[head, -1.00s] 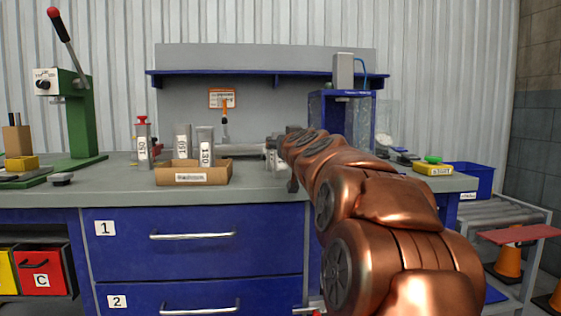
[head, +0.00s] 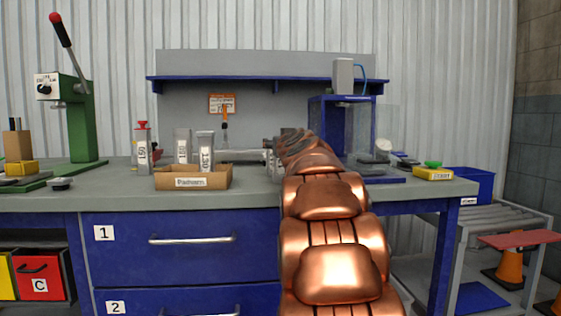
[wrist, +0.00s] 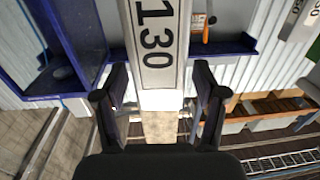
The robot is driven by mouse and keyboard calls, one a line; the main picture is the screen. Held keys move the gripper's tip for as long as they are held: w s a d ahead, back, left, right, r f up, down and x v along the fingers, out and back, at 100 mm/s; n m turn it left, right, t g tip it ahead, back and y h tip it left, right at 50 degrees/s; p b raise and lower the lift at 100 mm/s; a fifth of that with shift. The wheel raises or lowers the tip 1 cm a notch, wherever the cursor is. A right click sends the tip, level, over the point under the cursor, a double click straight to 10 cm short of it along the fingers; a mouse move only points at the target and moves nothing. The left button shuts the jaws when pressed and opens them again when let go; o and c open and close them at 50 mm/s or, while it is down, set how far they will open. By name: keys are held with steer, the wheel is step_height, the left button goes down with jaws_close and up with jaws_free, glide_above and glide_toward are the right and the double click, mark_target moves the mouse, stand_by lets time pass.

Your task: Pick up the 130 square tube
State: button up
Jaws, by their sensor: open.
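In the wrist view a pale grey, flat-faced tube (wrist: 157,25) marked 130 runs from the top edge down between my fingers. My gripper (wrist: 160,88) is open, with one finger on each side of it and gaps showing. A second tube (wrist: 301,20) with a 130 label shows at the upper right. In the head view a grey tube (head: 205,145) marked 130 stands at the cardboard box, left of my arm. My arm hides most of my gripper there. I cannot tell which wrist-view tube this is.
The cardboard box (head: 220,180) stands on the grey bench (head: 255,198). Tubes (head: 142,150) and (head: 182,147) stand to the left. A blue-framed clear enclosure (head: 345,120) is behind my arm. A green press (head: 82,120) stands at the left.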

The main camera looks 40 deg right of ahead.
steer(key=c, duration=1.3)
